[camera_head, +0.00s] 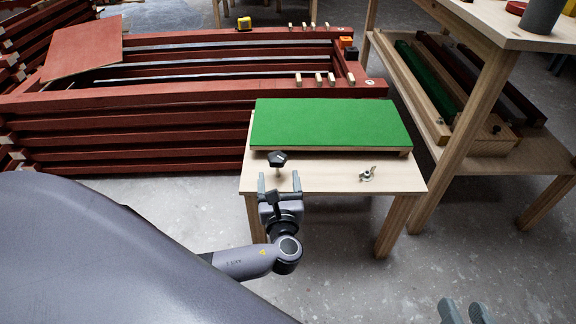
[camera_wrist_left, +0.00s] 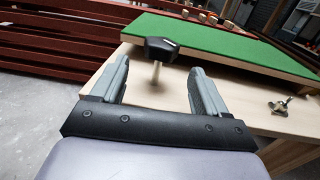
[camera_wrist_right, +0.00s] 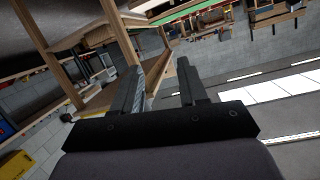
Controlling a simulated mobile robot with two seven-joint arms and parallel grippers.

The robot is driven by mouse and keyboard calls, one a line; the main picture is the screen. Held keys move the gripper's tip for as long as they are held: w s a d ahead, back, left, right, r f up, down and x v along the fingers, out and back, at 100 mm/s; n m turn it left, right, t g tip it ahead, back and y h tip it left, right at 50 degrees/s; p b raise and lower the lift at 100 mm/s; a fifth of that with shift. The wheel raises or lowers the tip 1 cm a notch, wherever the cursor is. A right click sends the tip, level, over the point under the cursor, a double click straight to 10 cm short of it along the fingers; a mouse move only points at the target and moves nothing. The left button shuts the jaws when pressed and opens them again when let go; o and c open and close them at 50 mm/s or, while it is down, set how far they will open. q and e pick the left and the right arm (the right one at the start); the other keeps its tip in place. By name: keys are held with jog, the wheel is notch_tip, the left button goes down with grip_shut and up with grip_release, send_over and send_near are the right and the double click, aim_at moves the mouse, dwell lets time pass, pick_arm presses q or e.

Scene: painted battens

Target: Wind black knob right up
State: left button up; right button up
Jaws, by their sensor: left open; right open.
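The black knob (camera_head: 277,159) stands on a pale metal stem at the front left of a small wooden table (camera_head: 330,177). In the left wrist view the knob (camera_wrist_left: 160,49) sits up on its stem, beyond and between my open fingers. My left gripper (camera_head: 279,180) is open at the table's front edge, just short of the knob, with nothing between its fingers. It also shows in the left wrist view (camera_wrist_left: 158,85). My right gripper (camera_head: 465,312) is open and empty at the bottom right, away from the table; it also shows in the right wrist view (camera_wrist_right: 165,90).
A green board (camera_head: 330,124) lies on the table behind the knob. A metal wing nut (camera_head: 367,174) is on the table to the right. Stacked red battens (camera_head: 120,130) stand behind and left. A wooden bench (camera_head: 462,130) with a lower shelf stands right. The floor in front is clear.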

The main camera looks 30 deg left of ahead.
aim_at(277, 168)
pick_arm(q)
jog(key=b+x, duration=0.2)
jog(key=x, duration=0.4)
jog(key=shift+w+a+b, duration=0.1)
jog(key=shift+w+b, duration=0.05)
jog(key=shift+b, duration=0.25)
jog(key=shift+w+a, duration=0.2)
jog(key=shift+w, duration=0.1)
pick_arm(e)
jog(key=shift+s+d+r+n+t+h, duration=0.15)
jog(key=shift+d+n+t, duration=0.1)
jog(key=shift+d+t, duration=0.15)
jog(key=shift+s+d+n+t+h, duration=0.15)
jog(key=shift+d+n+t, duration=0.15)
jog(key=shift+d, duration=0.15)
pick_arm(q)
jog(key=c, duration=1)
